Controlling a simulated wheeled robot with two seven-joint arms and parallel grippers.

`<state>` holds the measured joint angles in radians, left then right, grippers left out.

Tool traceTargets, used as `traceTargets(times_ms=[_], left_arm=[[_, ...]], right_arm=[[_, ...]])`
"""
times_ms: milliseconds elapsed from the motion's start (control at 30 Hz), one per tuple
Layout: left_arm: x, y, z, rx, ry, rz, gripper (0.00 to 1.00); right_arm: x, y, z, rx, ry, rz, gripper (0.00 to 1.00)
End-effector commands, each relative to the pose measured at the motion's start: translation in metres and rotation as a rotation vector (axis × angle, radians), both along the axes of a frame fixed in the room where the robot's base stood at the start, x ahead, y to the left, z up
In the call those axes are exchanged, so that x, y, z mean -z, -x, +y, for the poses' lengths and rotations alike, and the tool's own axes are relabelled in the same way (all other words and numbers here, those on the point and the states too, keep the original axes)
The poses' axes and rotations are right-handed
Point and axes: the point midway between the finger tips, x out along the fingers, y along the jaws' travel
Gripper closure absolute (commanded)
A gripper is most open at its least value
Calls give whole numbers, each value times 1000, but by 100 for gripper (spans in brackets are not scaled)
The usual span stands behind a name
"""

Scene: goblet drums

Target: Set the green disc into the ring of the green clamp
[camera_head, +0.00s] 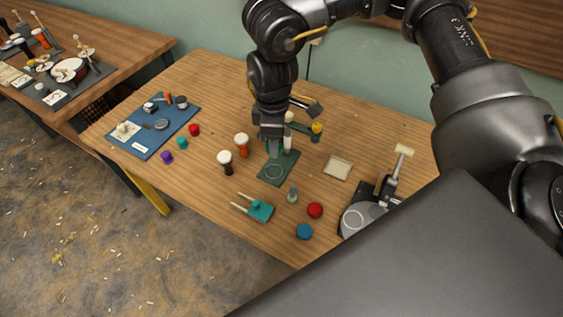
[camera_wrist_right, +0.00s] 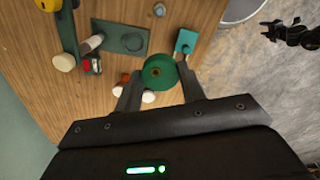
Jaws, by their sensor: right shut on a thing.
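The green disc (camera_wrist_right: 159,71) is held between the two fingers of my right gripper (camera_wrist_right: 160,84) in the wrist view; a small dark centre shows on its face. In the head view my right gripper (camera_head: 272,145) points down over the far-left part of the dark green clamp plate (camera_head: 279,180), and the disc is hard to make out there. A round ring outline (camera_head: 274,172) shows on the plate, near its front. The plate (camera_wrist_right: 108,31) and ring (camera_wrist_right: 132,42) lie beyond the disc in the wrist view, to its left. The disc appears apart from the ring. My left gripper is not in view.
Goblet drums (camera_head: 241,141) stand left of the plate. A teal pronged tool (camera_head: 260,211), a red disc (camera_head: 315,210) and a blue disc (camera_head: 304,231) lie in front. A shallow tray (camera_head: 338,168) lies right. A yellow-topped post (camera_head: 317,128) stands close behind the plate.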

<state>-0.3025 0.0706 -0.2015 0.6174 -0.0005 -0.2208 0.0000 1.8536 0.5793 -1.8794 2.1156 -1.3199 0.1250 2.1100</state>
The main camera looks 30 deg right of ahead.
Motion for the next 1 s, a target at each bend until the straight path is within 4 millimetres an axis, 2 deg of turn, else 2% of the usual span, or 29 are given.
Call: traceTargets(times_ms=[167,567,800,1000], left_arm=[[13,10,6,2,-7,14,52],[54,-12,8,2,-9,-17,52],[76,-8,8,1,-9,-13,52],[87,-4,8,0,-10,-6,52]], right_arm=[[14,7,-4,-193,-3,4,82],[56,35,-16,-1125,-10,7,82],[78,49,-24,-1672,-10,3,82],[88,56,-29,-1986,-5,0,82]])
